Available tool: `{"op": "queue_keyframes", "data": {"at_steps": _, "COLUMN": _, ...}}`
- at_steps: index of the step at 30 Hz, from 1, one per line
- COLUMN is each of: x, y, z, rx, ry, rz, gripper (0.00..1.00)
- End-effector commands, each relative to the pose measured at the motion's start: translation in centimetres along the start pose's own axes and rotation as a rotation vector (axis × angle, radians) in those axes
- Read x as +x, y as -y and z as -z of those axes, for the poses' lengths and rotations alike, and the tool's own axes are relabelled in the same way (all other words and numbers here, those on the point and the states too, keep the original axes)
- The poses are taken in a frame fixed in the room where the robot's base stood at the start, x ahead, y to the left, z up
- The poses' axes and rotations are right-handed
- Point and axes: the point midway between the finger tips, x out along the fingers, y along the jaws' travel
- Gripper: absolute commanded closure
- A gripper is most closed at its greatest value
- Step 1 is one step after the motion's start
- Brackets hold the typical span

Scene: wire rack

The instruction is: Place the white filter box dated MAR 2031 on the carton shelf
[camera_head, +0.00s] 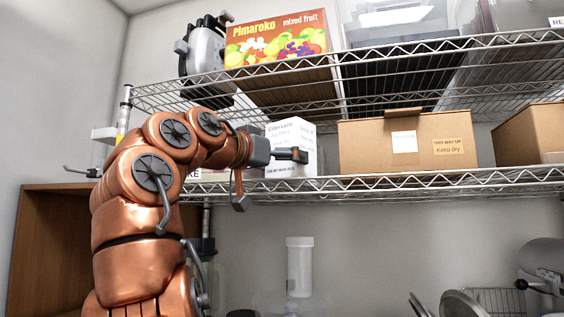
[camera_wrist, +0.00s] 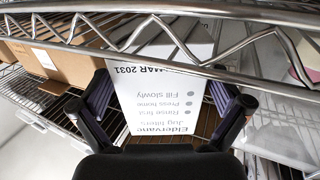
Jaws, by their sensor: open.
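The white filter box (camera_head: 293,135) stands upright on the middle wire shelf (camera_head: 420,185), left of a brown carton (camera_head: 375,148). In the wrist view the box (camera_wrist: 165,95) shows upside down, with "Eldervane", "Jug filters" and "MAR 2031" legible. My gripper (camera_head: 272,178) is at the front of the box in the head view and hides part of it. In the wrist view my open gripper (camera_wrist: 163,92) has one finger toward each side of the box. I cannot tell whether either finger touches it.
The shelf's wire front edge (camera_wrist: 130,40) crosses the wrist view. Another carton (camera_head: 530,135) stands further right. An upper shelf (camera_head: 400,50) with a Pimaroko box (camera_head: 277,40) hangs above. A white-lidded jar (camera_head: 299,265) stands below. A short bare stretch of shelf lies between box and carton.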

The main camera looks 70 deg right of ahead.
Motion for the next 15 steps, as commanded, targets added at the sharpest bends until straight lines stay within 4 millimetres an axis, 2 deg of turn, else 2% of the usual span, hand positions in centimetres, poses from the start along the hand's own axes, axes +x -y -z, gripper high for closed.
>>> {"op": "queue_keyframes", "data": {"at_steps": 2, "x": -0.1, "y": 0.0, "z": 0.3, "rx": 0.000, "ry": 0.000, "rz": 0.000, "gripper": 0.00}}
{"op": "queue_keyframes", "data": {"at_steps": 8, "x": -2.5, "y": 0.0, "z": 0.2, "rx": 0.001, "ry": -0.003, "rz": 0.002, "gripper": 0.00}}
{"op": "queue_keyframes", "data": {"at_steps": 15, "x": -7.0, "y": 0.1, "z": 0.2, "rx": 0.000, "ry": -0.004, "rz": 0.003, "gripper": 0.00}}
